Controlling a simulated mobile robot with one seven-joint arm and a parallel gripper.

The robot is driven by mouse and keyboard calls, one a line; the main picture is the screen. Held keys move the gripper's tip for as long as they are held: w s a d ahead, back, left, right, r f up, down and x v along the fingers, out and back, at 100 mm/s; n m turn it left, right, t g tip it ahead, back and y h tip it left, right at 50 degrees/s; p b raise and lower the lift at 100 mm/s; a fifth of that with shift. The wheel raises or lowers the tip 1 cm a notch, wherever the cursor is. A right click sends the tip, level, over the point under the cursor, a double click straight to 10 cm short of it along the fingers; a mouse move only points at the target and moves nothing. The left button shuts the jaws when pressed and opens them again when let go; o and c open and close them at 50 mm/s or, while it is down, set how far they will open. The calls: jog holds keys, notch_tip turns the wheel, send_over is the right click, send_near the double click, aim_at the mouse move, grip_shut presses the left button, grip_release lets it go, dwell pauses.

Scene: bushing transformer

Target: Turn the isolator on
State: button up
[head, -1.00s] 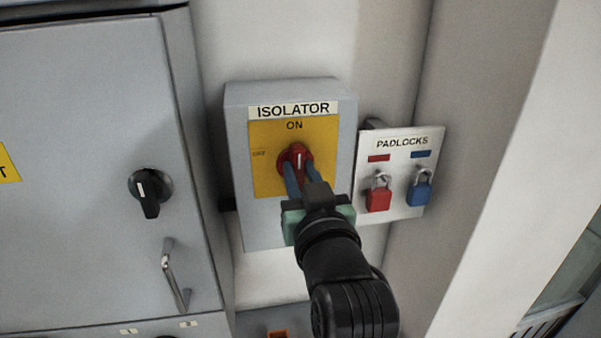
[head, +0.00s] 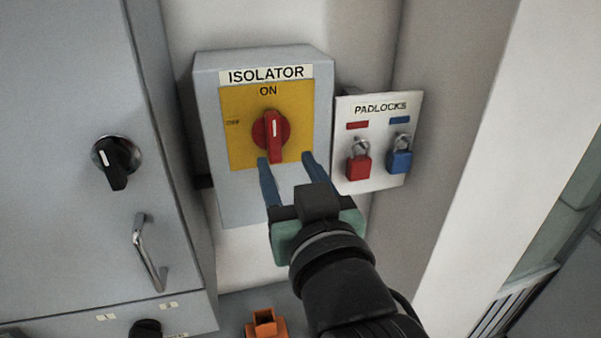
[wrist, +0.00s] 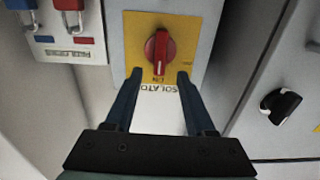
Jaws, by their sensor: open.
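The isolator (head: 210,120) is a grey wall box with a yellow plate (head: 240,103). Its red rotary knob (head: 270,136) stands upright, with its white mark toward the ON label (head: 268,91); OFF is at the left. In the wrist view the scene is upside down, and the knob (wrist: 159,50) has its white mark toward ON at the bottom. My gripper (head: 285,158) is open and empty, its blue fingers apart in front of the knob and slightly below it. The fingers (wrist: 159,73) show a gap from the knob.
A padlock board (head: 380,108) with a red padlock (head: 358,167) and a blue padlock (head: 400,161) is close at the right. A grey cabinet at the left has a black knob (head: 116,162) and a metal handle (head: 149,254). An orange object (head: 266,325) is below.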

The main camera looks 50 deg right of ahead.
jog(key=shift+p+v, duration=2.8)
jog(key=shift+p, duration=2.5)
